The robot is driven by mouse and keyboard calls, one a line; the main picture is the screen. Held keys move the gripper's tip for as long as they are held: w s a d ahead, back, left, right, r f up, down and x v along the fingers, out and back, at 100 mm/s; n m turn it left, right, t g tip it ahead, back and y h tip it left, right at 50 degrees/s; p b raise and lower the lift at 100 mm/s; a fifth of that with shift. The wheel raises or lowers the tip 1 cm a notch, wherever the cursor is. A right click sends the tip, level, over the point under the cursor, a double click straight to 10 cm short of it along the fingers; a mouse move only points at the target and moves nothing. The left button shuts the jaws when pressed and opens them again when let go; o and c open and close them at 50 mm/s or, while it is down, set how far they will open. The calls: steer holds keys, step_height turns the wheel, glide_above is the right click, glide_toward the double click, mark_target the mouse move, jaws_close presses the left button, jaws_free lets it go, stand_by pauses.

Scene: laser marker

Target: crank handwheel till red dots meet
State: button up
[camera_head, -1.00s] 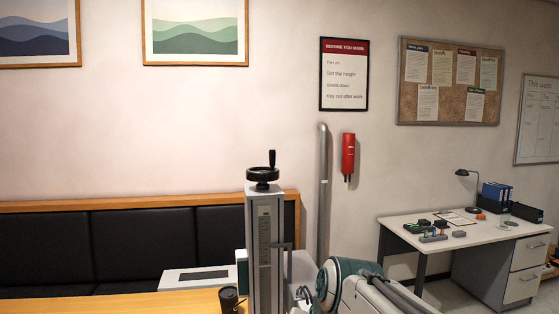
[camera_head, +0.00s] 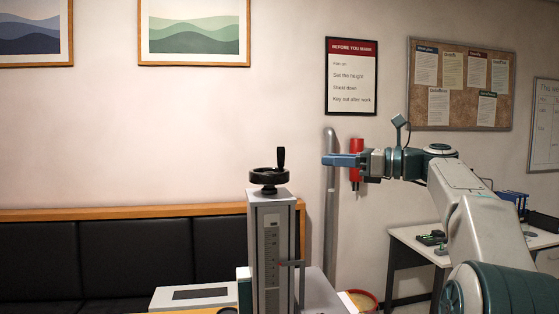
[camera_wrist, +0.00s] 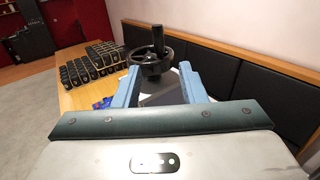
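The black handwheel (camera_head: 268,177) with its upright crank knob (camera_head: 280,157) sits on top of the grey marker column (camera_head: 267,230). The column's front carries a height scale (camera_head: 271,255) with a small reddish pointer beside it; I cannot make out two separate red dots. My gripper (camera_head: 335,160) is raised to the right of the handwheel, apart from it, its blue fingers pointing left. In the wrist view, the handwheel (camera_wrist: 150,62) shows ahead, beyond and between the fingertips (camera_wrist: 158,80). The fingers are spread wide with nothing between them.
A wooden table (camera_wrist: 85,97) holds rows of black items (camera_wrist: 92,62) and small blue pieces (camera_wrist: 103,103). A black padded bench (camera_head: 135,255) runs along the wall. A grey pipe (camera_head: 331,215) and a red wall unit (camera_head: 356,148) are behind my gripper.

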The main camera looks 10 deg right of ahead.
mark_target(281, 171)
steer(key=p+x, duration=0.2)
steer(key=x, duration=1.1)
steer(key=shift+a, duration=0.4)
jaws_close()
